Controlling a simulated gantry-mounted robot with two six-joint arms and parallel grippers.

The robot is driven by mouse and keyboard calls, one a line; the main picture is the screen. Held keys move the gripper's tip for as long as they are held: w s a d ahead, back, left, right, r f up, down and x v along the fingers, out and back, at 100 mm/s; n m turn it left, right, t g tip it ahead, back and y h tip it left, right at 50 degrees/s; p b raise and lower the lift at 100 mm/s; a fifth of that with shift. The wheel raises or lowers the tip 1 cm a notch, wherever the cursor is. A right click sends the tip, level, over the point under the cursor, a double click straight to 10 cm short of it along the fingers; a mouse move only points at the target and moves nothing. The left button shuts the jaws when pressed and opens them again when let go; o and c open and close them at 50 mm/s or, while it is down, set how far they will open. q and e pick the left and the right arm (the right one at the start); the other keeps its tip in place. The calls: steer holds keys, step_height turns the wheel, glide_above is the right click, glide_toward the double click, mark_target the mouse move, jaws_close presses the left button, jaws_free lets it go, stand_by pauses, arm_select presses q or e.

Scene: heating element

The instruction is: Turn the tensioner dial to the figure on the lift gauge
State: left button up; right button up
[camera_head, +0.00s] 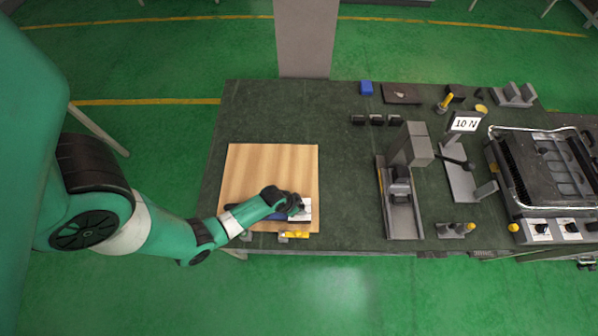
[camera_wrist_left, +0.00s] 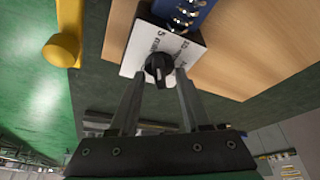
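The tensioner dial is a black knob (camera_wrist_left: 158,68) on a white plate with printed figures, which I cannot read clearly. The plate (camera_head: 305,214) joins a blue body at the front right of the wooden board. My left gripper (camera_head: 292,203) is over the dial and hides most of it in the head view. In the left wrist view its two fingers (camera_wrist_left: 160,76) are open, one on each side of the knob; contact is not visible. The lift gauge's white sign (camera_head: 465,123) reads "10 N" on a grey stand. My right gripper is not in view.
The wooden board (camera_head: 250,170) lies on the dark green table (camera_head: 345,150). A yellow part (camera_head: 294,234) sits at the board's front edge. A grey press-like fixture (camera_head: 405,215) stands mid-table, and a black grill unit (camera_head: 550,165) is at right. The table between board and fixture is clear.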

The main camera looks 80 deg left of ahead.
arm_select(q)
jaws_close()
steer(key=shift+m, duration=0.3)
steer(key=shift+a+m+h, duration=0.1)
steer(key=shift+m+h, duration=0.4)
steer(key=shift+m, duration=0.3)
steer(key=shift+r+m+h+p, duration=0.1)
steer(key=shift+m+h+p, duration=0.25)
steer(key=shift+m, duration=0.55)
steer(key=m+p, duration=0.1)
steer(key=m, duration=0.1)
steer(key=m+h+p, duration=0.1)
steer(key=m, duration=0.1)
steer(key=shift+h, duration=0.25)
steer(key=shift+m+g+h+p, duration=0.5)
steer(key=shift+m+p, duration=0.15)
steer(key=shift+m, duration=1.15)
